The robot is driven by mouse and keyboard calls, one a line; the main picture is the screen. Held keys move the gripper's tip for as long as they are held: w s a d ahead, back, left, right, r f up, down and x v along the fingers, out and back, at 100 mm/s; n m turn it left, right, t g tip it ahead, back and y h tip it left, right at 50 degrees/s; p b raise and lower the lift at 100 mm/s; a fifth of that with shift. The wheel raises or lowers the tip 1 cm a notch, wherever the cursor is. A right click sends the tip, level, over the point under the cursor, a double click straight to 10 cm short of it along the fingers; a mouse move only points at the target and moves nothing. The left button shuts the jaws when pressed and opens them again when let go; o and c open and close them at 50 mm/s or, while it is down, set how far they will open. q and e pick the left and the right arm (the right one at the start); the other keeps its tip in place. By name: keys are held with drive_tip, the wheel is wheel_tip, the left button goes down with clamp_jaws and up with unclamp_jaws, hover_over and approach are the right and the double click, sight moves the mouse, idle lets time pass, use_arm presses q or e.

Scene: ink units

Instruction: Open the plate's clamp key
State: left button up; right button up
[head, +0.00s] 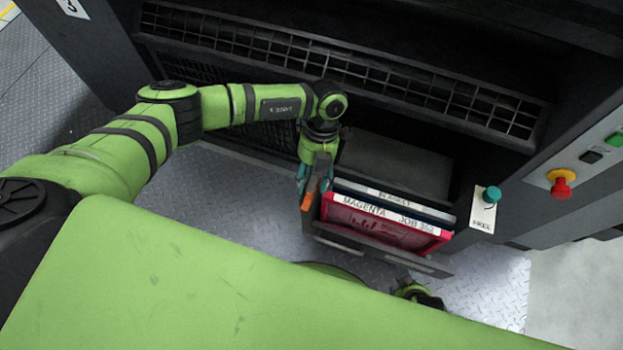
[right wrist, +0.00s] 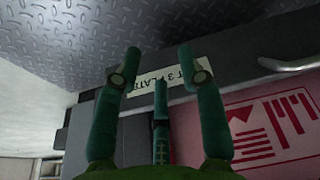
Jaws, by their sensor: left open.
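The magenta plate (head: 385,222), with a white strip reading MAGENTA and JOB, stands in a dark rack below the press. A teal knob (head: 492,194) sits on a white label to the right of the rack; it looks like the clamp key, but I cannot be sure. My left gripper (head: 313,188) is open at the rack's left end, well left of the knob. A small orange piece (head: 307,202) shows at its fingertips; I cannot tell whether they touch. My right gripper (right wrist: 159,57) has its teal fingers spread and empty, before the rack's labelled face.
A grey press with a long grille (head: 340,62) spans the back. A red button (head: 561,184) is on the panel at right. A second plate (head: 400,200) stands behind the magenta one. A metal handle (right wrist: 290,63) shows in the right wrist view. Checkered floor lies around.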

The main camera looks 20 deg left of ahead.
use_arm(q)
drive_tip(key=v, duration=1.1)
drive_tip(key=shift+d+r, duration=0.1)
drive_tip(key=shift+r, duration=0.05)
